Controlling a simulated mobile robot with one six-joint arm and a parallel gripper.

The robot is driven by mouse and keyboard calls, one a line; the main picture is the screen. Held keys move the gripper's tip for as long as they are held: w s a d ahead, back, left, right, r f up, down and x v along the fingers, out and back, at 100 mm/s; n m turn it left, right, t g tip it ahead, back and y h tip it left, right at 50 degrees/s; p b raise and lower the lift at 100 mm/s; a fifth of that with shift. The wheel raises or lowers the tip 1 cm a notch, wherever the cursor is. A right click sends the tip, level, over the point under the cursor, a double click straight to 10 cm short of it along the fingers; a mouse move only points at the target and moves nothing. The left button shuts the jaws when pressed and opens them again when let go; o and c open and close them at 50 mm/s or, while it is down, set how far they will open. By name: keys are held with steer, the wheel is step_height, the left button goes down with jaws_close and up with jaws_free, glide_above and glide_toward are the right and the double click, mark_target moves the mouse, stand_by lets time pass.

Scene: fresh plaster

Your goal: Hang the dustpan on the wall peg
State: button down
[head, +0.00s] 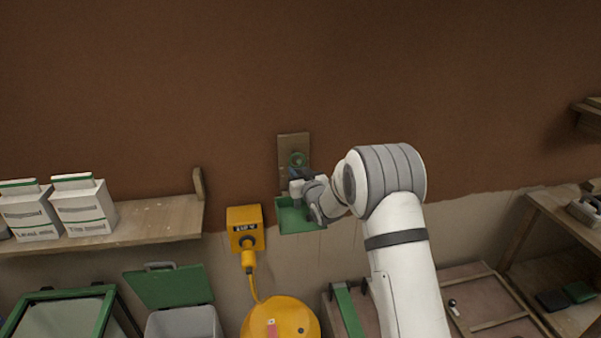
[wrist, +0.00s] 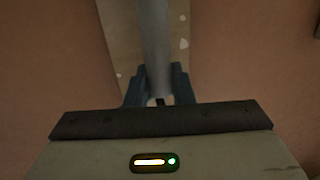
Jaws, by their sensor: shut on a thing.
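The dustpan (head: 297,220) is green and hangs pan-down from my gripper, in front of the wall. My gripper (head: 299,180) is shut on the dustpan's handle. In the wrist view, a pale grey shaft (wrist: 154,40) runs up from between my blue-grey fingers (wrist: 156,92), with the backboard (wrist: 120,40) behind it.
A yellow box (head: 244,225) with a cable is close at the left of the pan. A shelf (head: 150,220) with white cartons (head: 84,210) is further left. A grey bin (head: 183,322) and a yellow rounded thing (head: 280,320) stand below. The wall above is clear.

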steer(key=c, duration=1.2)
jaws_free()
steer(key=shift+o, duration=0.2)
steer(key=shift+s+d, duration=0.1)
steer(key=shift+s, duration=0.05)
steer(key=s+d+r+m+g+h+b, duration=0.1)
steer(key=s+d+r+m+g+h, duration=0.15)
steer(key=s+d, duration=0.65)
steer(key=s+d+r+m+g+h+b, duration=0.1)
steer(key=s+d+r+g+h+b, duration=0.2)
steer(key=s+d, duration=0.6)
steer(key=s+d+f+m+g+h, duration=0.1)
steer(key=s+d+g, duration=0.1)
steer(key=s, duration=1.3)
steer(key=s+d+m+g+h+p, duration=0.1)
steer(key=s+d+g, duration=0.2)
steer(key=s, duration=1.3)
steer(key=shift+d+f+g, duration=0.3)
steer(key=shift+f+g, duration=0.1)
steer(key=shift+g, duration=0.75)
steer(key=shift+h, duration=0.25)
